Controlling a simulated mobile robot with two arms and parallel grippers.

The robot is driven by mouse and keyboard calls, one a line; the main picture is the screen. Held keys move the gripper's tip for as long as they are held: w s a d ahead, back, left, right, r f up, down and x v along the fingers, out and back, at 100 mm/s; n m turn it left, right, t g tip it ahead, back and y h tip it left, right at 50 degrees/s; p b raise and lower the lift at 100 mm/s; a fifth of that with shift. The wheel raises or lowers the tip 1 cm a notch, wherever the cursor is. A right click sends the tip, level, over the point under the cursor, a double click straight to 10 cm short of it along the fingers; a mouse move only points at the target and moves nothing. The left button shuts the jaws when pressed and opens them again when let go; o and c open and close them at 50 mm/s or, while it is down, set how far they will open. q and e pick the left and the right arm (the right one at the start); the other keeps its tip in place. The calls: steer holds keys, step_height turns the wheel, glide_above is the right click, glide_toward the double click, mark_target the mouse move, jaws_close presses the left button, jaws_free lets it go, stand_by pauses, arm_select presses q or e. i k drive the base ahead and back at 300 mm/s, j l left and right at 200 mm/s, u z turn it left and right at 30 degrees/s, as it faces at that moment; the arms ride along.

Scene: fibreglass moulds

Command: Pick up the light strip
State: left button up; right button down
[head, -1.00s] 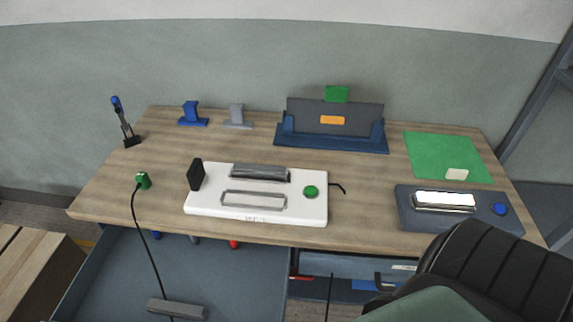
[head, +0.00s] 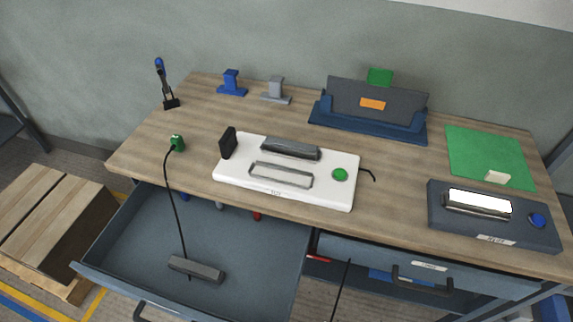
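Which thing is the light strip is not certain. A brightly glowing white strip (head: 480,202) sits in a metal frame on top of the dark blue box (head: 447,225) at the right of the table. A grey bar (head: 196,270) lies in the open drawer (head: 240,250) at lower left. A black cable runs from near it up to a green plug (head: 177,143) on the table's left part. Neither of my grippers is in view.
The wooden table (head: 400,170) also carries a white panel (head: 335,192) with a green button, a dark blue stand (head: 375,130) at the back, and a green mat (head: 490,160). The open drawer juts out in front. Wooden boxes (head: 50,220) stand on the floor at left.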

mark_target(181, 265)
steer(key=k+j+u, duration=0.2)
steer(key=j, duration=0.15)
steer(key=j+u, duration=0.2)
steer(key=j+z, duration=0.25)
steer(key=j, duration=0.2)
steer(key=k+j+z, duration=0.1)
steer(key=j+z, duration=0.2)
steer(key=j, duration=0.1)
